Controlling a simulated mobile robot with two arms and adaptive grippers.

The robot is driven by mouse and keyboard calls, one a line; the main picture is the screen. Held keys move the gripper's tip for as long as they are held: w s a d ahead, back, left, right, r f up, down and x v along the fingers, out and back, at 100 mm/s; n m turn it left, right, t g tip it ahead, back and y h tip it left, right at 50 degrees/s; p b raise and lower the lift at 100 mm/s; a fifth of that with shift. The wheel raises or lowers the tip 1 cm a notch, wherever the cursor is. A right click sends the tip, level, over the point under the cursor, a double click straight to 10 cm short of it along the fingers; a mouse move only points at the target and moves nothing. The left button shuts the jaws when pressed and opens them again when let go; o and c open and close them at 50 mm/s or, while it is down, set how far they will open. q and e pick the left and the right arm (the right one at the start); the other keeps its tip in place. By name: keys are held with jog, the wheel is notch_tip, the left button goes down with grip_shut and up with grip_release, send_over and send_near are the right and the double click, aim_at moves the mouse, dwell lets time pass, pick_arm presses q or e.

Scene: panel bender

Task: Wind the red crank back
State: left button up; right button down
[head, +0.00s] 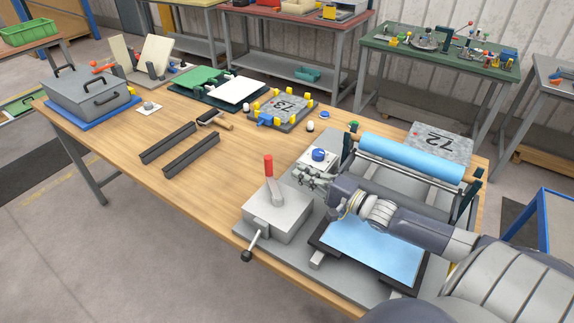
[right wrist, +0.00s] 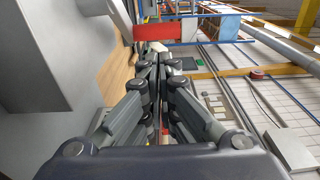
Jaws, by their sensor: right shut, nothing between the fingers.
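The red crank handle (head: 268,165) stands upright on a grey lever arm on top of a grey box (head: 275,220) at the table's front edge. My right gripper (head: 303,175) is shut and empty, just to the right of the handle, with a gap between them. In the right wrist view the shut fingertips (right wrist: 160,57) point at the red handle (right wrist: 157,32), which lies across the view just beyond them. The grey box (right wrist: 50,50) fills the left of that view. My left gripper is not in view.
My right arm reaches over a light-blue sheet (head: 375,250) in a dark frame. A blue roller (head: 412,157) and a blue knob (head: 319,154) stand behind the gripper. A black-tipped lever (head: 248,254) sticks out of the box's front. Bare tabletop (head: 200,195) lies to the left.

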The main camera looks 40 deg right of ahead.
aim_at(273, 180)
jog(key=x, duration=0.5)
jog(key=shift+w+a+p, duration=0.15)
jog(key=shift+w+p, duration=0.2)
jog(key=shift+a, duration=0.15)
